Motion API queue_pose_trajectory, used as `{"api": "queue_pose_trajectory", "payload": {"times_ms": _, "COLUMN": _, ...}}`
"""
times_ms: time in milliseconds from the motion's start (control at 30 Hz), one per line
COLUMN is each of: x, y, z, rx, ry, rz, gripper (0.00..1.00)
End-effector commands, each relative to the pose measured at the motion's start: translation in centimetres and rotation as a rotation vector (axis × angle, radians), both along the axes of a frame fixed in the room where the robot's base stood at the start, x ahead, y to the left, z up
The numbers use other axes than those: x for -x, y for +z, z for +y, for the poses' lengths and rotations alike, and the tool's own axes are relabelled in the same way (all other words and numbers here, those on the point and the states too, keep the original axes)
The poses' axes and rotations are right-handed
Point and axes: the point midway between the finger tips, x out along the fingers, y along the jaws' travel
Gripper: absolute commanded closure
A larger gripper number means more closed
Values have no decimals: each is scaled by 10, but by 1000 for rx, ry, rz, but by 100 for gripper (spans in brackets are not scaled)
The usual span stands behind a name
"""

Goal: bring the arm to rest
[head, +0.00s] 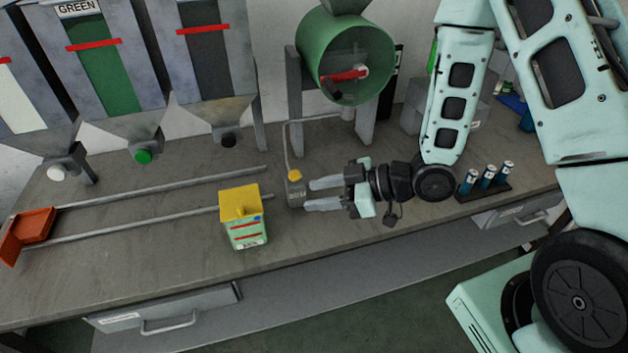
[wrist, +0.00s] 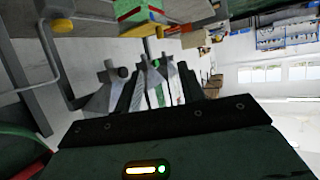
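My gripper (head: 311,195) is in the head view, held out to the left over the middle of the workbench (head: 150,235). Its two pale fingers are apart, with nothing visible between them, so it is open. Its tips are close to a small grey block with a yellow top (head: 295,190); I cannot tell whether they touch it. In the wrist view the dark fingers stand apart, with hoppers visible beyond them.
A yellow-topped green and white box (head: 246,232) stands left of the gripper, near two rails and an orange tray (head: 32,227). A green drum (head: 343,60) stands behind. A rack of blue cylinders (head: 487,181) is at right. Hoppers (head: 107,70) line the back left.

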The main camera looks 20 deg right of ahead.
Motion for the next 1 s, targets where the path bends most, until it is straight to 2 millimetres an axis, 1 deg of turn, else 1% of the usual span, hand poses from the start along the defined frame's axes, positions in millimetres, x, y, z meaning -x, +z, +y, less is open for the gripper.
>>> {"api": "queue_pose_trajectory", "payload": {"times_ms": 33, "x": 1, "y": 3, "z": -2, "rx": 0, "ry": -1, "rz": 2, "gripper": 60}}
{"api": "queue_pose_trajectory", "payload": {"times_ms": 767, "x": 2, "y": 1, "z": -3, "rx": 9, "ry": 0, "rz": 0, "gripper": 60}}
{"api": "queue_pose_trajectory", "payload": {"times_ms": 867, "x": -3, "y": 1, "z": 2, "rx": 87, "ry": -2, "rz": 12, "gripper": 60}}
{"api": "queue_pose_trajectory", "payload": {"times_ms": 1000, "x": -10, "y": 2, "z": 7, "rx": 287, "ry": -39, "rz": 68, "gripper": 60}}
